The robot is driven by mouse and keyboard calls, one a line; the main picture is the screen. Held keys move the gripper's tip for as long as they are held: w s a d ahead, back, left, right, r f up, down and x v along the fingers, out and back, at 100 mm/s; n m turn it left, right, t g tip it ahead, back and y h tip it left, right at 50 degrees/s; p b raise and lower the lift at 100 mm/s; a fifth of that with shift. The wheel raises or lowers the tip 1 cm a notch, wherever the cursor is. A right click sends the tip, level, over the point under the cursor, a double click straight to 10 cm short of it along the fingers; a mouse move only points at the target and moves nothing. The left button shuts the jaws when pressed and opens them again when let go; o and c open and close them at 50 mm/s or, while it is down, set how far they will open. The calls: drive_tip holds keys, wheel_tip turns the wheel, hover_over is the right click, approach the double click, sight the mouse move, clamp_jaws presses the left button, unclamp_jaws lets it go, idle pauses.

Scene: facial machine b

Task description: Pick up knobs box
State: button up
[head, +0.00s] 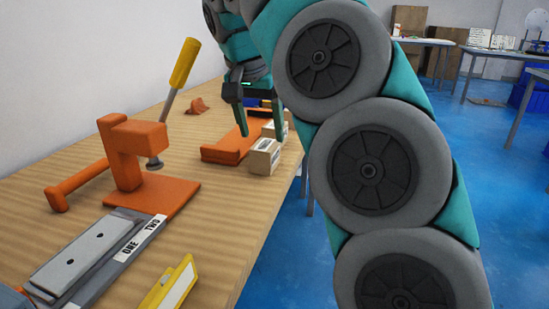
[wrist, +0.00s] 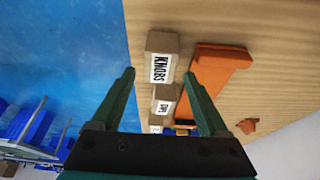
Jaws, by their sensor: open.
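The knobs box (wrist: 163,57) is a small cardboard box with a white label reading KNOBS, at top centre in the wrist view. In the head view it appears to be the nearest box (head: 263,158), standing close to the table's right edge. My gripper (head: 260,135) is open and points down above the row of boxes in the head view. In the wrist view my open gripper (wrist: 159,73) has a finger on either side in the picture, with the knobs box showing between and beyond the fingertips. Nothing is held. Whether the fingers touch any box cannot be told.
More labelled boxes (wrist: 164,99) stand in line behind the knobs box. An orange tray (head: 228,148) lies beside them. An orange press (head: 130,155) with a yellow-handled lever, a grey fixture (head: 95,255) and a yellow piece (head: 170,285) occupy the nearer table (head: 225,220).

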sight(264, 145)
drive_tip(key=shift+b+x, duration=0.65)
drive_tip(key=shift+x, duration=1.25)
drive_tip(key=shift+c, duration=0.8)
drive_tip(key=c, duration=1)
wheel_tip(264, 145, up, 6)
drive_tip(key=p, duration=0.4)
drive_tip(key=shift+r, duration=0.1)
drive_tip(key=shift+c, duration=0.2)
drive_tip(key=shift+d+r, duration=0.1)
drive_tip(key=shift+d, duration=0.05)
drive_tip(key=shift+r+p, duration=0.5)
drive_tip(key=shift+r, duration=0.3)
